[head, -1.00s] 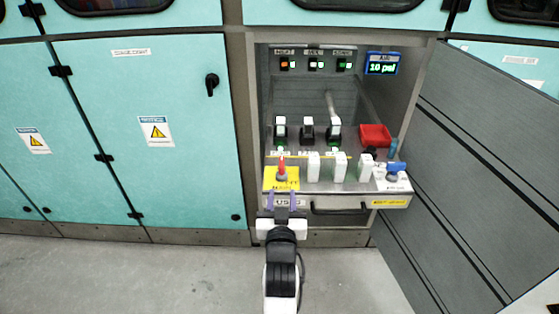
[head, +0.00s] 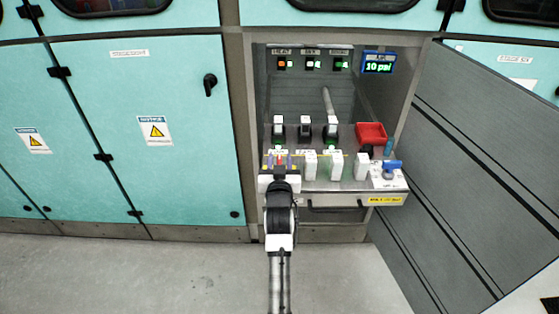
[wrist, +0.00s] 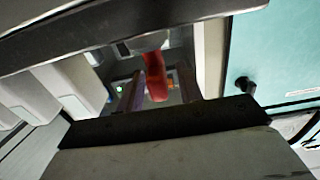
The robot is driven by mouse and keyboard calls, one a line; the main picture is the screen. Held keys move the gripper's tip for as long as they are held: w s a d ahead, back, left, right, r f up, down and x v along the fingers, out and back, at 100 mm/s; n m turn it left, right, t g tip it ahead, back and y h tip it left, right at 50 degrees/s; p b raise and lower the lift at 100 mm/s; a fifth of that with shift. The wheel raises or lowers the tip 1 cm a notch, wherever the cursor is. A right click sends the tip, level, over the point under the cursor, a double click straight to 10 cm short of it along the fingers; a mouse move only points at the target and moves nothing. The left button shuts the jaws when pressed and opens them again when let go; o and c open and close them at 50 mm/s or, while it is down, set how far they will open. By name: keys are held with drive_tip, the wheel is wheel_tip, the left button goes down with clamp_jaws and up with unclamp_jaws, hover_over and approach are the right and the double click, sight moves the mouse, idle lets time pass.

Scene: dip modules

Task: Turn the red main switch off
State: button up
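The red main switch handle (wrist: 155,76) shows in the wrist view between my two purple fingers. In the head view a small bit of red handle (head: 279,159) shows at the left end of the ledge, and my gripper hides most of its yellow plate. My gripper (head: 280,162) is at the switch, its fingers on either side of the handle. In the wrist view my gripper (wrist: 160,88) is open with gaps beside the handle; I cannot tell whether either finger touches it.
Several white switches, such as one (head: 310,165), stand right of the red switch. A blue valve handle (head: 392,166) is at the ledge's right end. Lit indicators and a "10 psi" display (head: 379,63) are above. An open grey door (head: 485,165) bounds the right.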

clamp_jaws()
